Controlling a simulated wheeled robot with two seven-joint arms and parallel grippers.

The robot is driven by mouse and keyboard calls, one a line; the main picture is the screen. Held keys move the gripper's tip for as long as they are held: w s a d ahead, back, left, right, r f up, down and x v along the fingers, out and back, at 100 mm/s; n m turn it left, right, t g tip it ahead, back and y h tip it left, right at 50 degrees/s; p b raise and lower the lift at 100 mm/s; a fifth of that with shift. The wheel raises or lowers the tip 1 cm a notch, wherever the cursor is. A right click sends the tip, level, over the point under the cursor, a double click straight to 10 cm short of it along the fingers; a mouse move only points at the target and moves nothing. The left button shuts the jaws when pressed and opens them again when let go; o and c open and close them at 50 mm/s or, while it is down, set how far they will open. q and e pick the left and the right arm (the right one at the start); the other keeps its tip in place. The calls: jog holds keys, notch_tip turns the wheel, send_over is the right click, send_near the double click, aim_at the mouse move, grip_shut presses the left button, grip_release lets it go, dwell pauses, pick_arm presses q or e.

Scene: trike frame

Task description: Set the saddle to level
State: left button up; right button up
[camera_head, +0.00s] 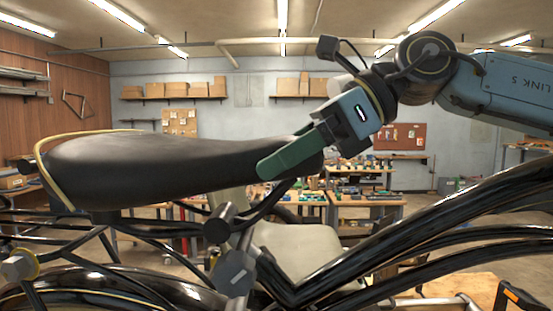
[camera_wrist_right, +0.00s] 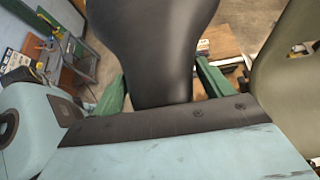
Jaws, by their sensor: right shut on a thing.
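The black saddle (camera_head: 150,165) fills the left middle of the head view. Its wide rear is at the left with a yellow edge line, and its nose points right. The nose end looks slightly higher than the rear. My right gripper (camera_head: 280,160) comes in from the upper right and is shut on the saddle's nose. In the right wrist view, the saddle (camera_wrist_right: 160,45) runs between the two green fingers of the right gripper (camera_wrist_right: 160,88). Under the saddle in the head view is a dark clamp and post (camera_head: 236,255). My left gripper is not in view.
Black glossy frame tubes (camera_head: 430,230) rise to the right of the saddle. More dark tubes lie below it. Behind are a workbench (camera_head: 365,205) with tools and wall shelves with boxes (camera_head: 190,90). The space above the saddle is clear.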

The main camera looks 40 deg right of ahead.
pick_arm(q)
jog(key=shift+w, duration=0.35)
pick_arm(e)
jog(key=shift+a, duration=0.1)
jog(key=o, duration=1.4)
jog(key=shift+w, duration=0.15)
jog(key=shift+c, duration=0.2)
pick_arm(q)
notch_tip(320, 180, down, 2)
jog(key=shift+b, duration=1.1)
pick_arm(e)
jog(key=v, duration=1.3)
jog(key=shift+r, duration=0.2)
